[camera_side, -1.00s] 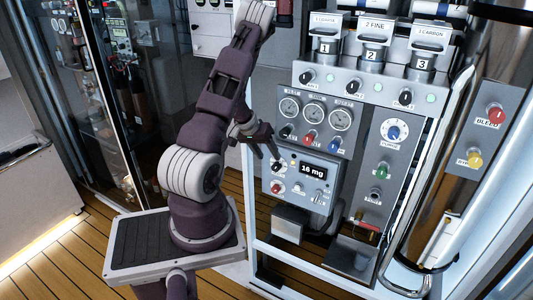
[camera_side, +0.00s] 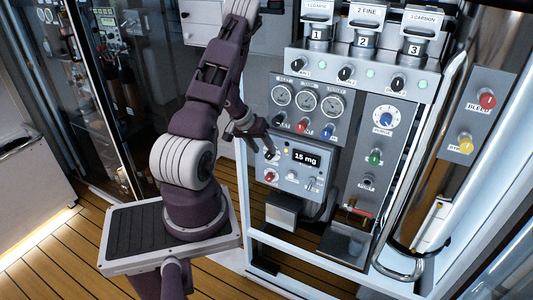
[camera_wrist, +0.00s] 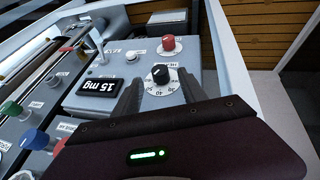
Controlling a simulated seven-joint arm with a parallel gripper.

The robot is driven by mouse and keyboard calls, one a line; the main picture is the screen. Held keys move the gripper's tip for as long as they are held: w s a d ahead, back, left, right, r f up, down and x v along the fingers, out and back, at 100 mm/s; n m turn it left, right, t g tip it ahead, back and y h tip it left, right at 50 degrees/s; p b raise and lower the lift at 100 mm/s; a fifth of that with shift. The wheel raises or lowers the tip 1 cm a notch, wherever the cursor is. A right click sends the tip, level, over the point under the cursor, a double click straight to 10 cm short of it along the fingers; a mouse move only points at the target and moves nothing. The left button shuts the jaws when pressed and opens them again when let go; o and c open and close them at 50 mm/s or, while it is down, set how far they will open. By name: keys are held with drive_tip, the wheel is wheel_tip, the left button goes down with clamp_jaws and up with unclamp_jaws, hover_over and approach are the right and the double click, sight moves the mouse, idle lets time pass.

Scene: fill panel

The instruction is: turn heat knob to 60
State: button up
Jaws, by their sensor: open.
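The heat knob (camera_wrist: 160,75) is a black knob on a white numbered dial, in the upper middle of the wrist view. Its lettering is upside down and its exact setting is too small to read. My gripper (camera_wrist: 160,82) is open, with one dark finger on each side of the knob. The fingers look apart from the knob, though contact is hard to judge. In the side view my gripper (camera_side: 264,143) is at the left of the display box and largely covers the knob.
A red knob (camera_wrist: 170,43) sits close to the heat knob. Green (camera_wrist: 10,109) and blue (camera_wrist: 35,138) knobs are on neighbouring panels. A toggle switch (camera_side: 311,184) is at the box's lower right.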

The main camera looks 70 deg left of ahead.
sight(267, 154)
drive_tip(key=x, duration=0.3)
drive_tip(key=shift+w+f, duration=0.2)
drive_tip(key=shift+f, duration=0.15)
drive_tip(key=shift+c, duration=0.2)
clamp_jaws()
